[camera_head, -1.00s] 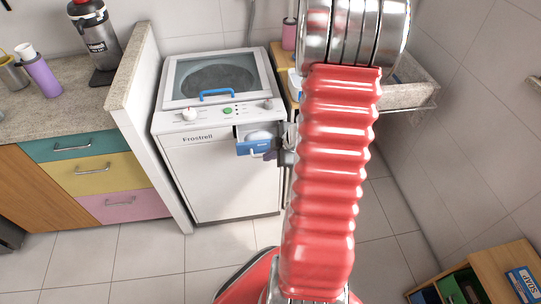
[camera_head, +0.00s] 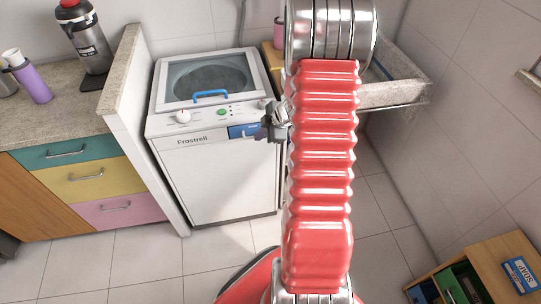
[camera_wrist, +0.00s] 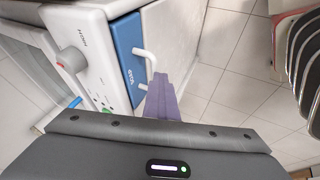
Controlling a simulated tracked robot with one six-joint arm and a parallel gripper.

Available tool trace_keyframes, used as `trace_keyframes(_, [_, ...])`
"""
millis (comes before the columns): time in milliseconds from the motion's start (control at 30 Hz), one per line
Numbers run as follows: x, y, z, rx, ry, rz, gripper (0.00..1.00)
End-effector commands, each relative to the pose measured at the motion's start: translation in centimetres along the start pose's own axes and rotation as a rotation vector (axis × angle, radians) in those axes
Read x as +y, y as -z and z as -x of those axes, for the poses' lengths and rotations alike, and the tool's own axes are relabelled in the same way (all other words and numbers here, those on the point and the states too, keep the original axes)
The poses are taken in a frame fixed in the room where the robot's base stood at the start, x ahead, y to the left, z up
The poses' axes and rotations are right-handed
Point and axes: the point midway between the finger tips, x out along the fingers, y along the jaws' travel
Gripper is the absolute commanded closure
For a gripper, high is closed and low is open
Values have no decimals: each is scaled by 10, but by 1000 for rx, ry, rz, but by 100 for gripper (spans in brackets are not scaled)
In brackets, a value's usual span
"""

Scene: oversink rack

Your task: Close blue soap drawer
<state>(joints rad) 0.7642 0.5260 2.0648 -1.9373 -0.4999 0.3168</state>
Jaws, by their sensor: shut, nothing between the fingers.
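The blue soap drawer (camera_head: 240,131) is in the upper front of the white washing machine (camera_head: 222,178), at the right of its panel. Its front looks flush or nearly flush with the machine. In the wrist view the blue drawer front (camera_wrist: 126,50) has a white handle (camera_wrist: 149,62). My gripper (camera_head: 270,128) is at the right end of the drawer front. In the wrist view its purple fingers (camera_wrist: 165,98) are shut and empty, close to the handle. I cannot tell whether they touch it. My arm hides the area right of the drawer.
A stone sink (camera_head: 398,92) is on the right wall behind my arm. A counter with coloured drawers (camera_head: 85,185) and a low partition (camera_head: 122,80) stand left of the machine. A wooden shelf unit (camera_head: 485,265) is at lower right. The tiled floor before the machine is clear.

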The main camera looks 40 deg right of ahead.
Motion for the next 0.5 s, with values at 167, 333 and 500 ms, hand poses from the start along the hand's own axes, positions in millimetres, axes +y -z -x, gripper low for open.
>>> trace_keyframes(167, [2,3,-2,1,0,5,100])
trace_keyframes(333, [3,4,-3,1,-1,7,100])
trace_keyframes(500, [2,5,-2,1,-2,8,100])
